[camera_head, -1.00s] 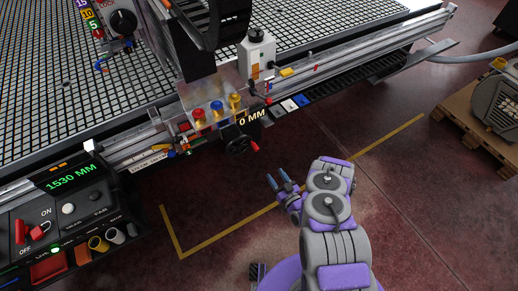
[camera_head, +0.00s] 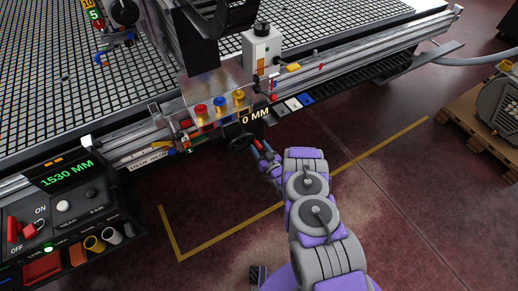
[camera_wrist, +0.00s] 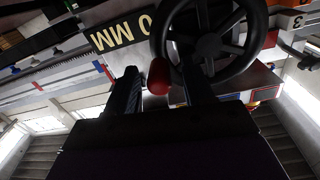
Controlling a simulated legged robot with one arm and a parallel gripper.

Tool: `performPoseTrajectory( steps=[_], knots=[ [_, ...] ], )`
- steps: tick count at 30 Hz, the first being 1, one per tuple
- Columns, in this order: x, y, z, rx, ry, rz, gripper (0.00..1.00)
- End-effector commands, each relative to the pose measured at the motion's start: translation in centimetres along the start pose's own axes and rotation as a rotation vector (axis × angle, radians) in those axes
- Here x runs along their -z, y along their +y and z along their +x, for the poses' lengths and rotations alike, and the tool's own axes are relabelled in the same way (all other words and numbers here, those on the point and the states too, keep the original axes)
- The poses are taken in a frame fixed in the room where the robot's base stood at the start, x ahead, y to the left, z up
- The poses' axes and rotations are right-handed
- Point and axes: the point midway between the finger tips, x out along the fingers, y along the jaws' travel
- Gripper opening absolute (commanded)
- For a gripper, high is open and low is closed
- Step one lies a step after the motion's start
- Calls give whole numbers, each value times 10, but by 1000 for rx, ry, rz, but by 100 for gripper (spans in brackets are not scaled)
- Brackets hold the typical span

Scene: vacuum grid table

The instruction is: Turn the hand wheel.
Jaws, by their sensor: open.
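The hand wheel (camera_head: 239,139) is a black spoked wheel on the front of the table's carriage, below the "0 MM" label. It fills the upper middle of the wrist view (camera_wrist: 245,62). Its red handle knob (camera_wrist: 158,76) sticks out toward the wrist camera. My gripper (camera_head: 262,149) is at the wheel's lower right in the head view. In the wrist view its two dark fingers (camera_wrist: 163,92) are apart, with the red knob between their tips. I cannot tell whether either finger touches the knob.
Red, blue and yellow knobs (camera_head: 219,105) stand on the carriage above the wheel. A control panel (camera_head: 65,215) reading 1530 MM is at the lower left. The grid table (camera_head: 70,90) lies behind. A motor on a pallet (camera_head: 470,118) stands at the right. The floor between is clear.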

Motion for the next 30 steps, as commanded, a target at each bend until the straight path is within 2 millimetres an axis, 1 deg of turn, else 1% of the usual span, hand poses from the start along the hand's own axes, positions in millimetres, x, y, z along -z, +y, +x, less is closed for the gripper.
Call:
performPoseTrajectory(
  steps=[3, 12, 27, 29, 30],
  knots=[
    [0, 0, 7, -1, 0, 0, 52],
    [1, 1, 8, -1, 0, 2, 52],
    [0, 0, 8, -1, -1, 1, 4],
    [0, 0, 8, -1, -1, 1, 0],
    [0, 0, 8, -1, -1, 1, 0]
  ],
)
